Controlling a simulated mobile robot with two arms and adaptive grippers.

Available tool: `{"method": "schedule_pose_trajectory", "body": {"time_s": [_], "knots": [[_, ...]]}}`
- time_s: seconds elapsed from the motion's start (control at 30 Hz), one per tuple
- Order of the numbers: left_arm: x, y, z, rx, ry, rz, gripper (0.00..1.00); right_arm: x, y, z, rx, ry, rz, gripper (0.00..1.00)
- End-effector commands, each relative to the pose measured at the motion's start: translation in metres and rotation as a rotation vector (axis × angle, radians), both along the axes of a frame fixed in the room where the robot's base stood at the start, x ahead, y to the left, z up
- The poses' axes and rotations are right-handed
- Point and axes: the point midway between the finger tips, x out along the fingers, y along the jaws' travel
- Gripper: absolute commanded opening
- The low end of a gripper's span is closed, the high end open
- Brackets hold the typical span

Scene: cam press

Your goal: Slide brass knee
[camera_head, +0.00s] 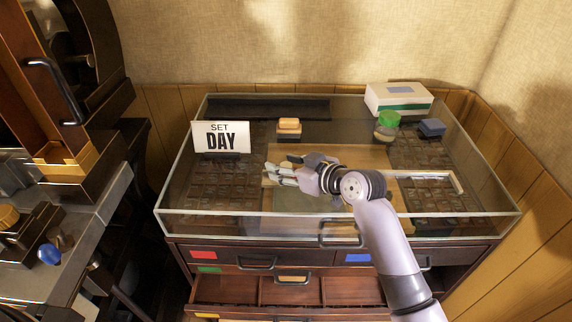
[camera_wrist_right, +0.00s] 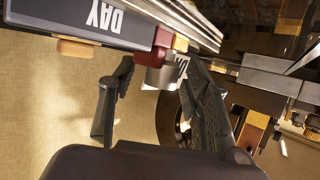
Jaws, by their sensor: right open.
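In that view a small brass-coloured piece (camera_wrist_right: 180,43) sits beside a dark red block (camera_wrist_right: 153,47), close beyond the fingertips, next to long pale metal rails (camera_wrist_right: 185,18). I cannot tell for certain whether this piece is the brass knee. A grey metal part (camera_wrist_right: 162,76) shows between the fingers; contact cannot be told. In the head view the gripper hides this spot. My left gripper is not in view.
A "SET DAY" sign (camera_head: 220,137) stands left on the glass case (camera_head: 170,213). An orange-topped block (camera_head: 289,126), a green-capped jar (camera_head: 387,124), a blue block (camera_head: 431,128) and a white box (camera_head: 398,98) stand farther back. A dark press (camera_head: 75,120) is at the left.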

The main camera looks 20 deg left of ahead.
Motion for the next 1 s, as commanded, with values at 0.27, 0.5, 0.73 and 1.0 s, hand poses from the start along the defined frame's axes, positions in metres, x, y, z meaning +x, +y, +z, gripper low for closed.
{"method": "schedule_pose_trajectory", "body": {"time_s": [0.27,0.5,0.73,1.0], "knots": [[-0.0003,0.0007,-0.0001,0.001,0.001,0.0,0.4,-0.0002,-0.0003,-0.0001,0.0,0.001,0.0,0.34],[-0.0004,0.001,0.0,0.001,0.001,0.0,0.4,-0.0001,-0.0005,-0.0001,0.0,0.001,0.0,0.18],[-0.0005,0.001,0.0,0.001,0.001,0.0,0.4,-0.0002,-0.0006,-0.0002,0.0,0.001,0.0,0.03],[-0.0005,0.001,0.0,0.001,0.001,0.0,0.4,-0.0002,-0.0006,-0.0003,0.0,0.001,0.0,0.0]]}}
